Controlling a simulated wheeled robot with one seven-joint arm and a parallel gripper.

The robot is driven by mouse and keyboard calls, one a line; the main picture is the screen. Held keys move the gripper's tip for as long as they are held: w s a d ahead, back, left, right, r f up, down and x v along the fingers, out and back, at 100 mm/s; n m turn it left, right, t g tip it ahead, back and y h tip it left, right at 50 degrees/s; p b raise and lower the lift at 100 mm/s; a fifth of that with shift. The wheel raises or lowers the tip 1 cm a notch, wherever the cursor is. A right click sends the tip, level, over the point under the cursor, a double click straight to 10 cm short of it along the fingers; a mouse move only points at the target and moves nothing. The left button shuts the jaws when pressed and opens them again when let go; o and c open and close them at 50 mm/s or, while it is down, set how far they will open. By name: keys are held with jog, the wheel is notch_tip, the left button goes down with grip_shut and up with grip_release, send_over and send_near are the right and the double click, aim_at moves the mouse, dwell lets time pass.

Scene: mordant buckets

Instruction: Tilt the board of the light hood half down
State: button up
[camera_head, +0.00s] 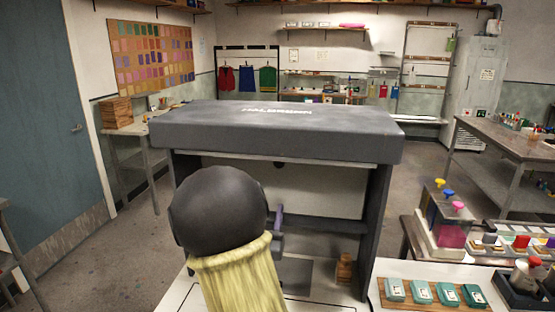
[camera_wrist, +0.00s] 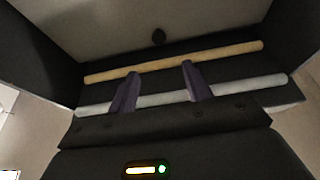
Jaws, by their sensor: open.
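The light hood (camera_head: 275,128) is a dark grey box with a thick top, side walls and a pale inside back (camera_head: 325,190). A dark bar (camera_head: 330,225) crosses below the pale back, and a grey flat piece (camera_head: 295,272) lies low inside; I cannot tell which part is the board. My gripper (camera_wrist: 160,80) is open and empty, its two purple fingers apart. In the head view my gripper (camera_head: 279,215) is partly hidden by my arm, in front of the hood's opening.
In the wrist view a tan tube (camera_wrist: 230,54) and a pale grey tube (camera_wrist: 245,88) run behind my fingers; contact is unclear. A small wooden block (camera_head: 344,268) stands at the hood's right foot. A wooden tray (camera_head: 432,301) of teal boxes lies at lower right.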

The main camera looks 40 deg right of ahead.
aim_at(279, 164)
jog(key=shift+d+r+p, duration=0.3)
jog(key=shift+r+p, duration=0.05)
jog(key=shift+p, duration=1.3)
jog(key=p+x, duration=0.2)
jog(key=x, duration=0.2)
jog(key=p+x, duration=0.2)
jog(key=x, duration=0.3)
jog(key=p+x, duration=0.2)
jog(key=x, duration=0.3)
jog(key=shift+w+d+f, duration=0.2)
jog(key=shift+w+f, duration=0.05)
jog(key=shift+c, duration=0.4)
grip_shut()
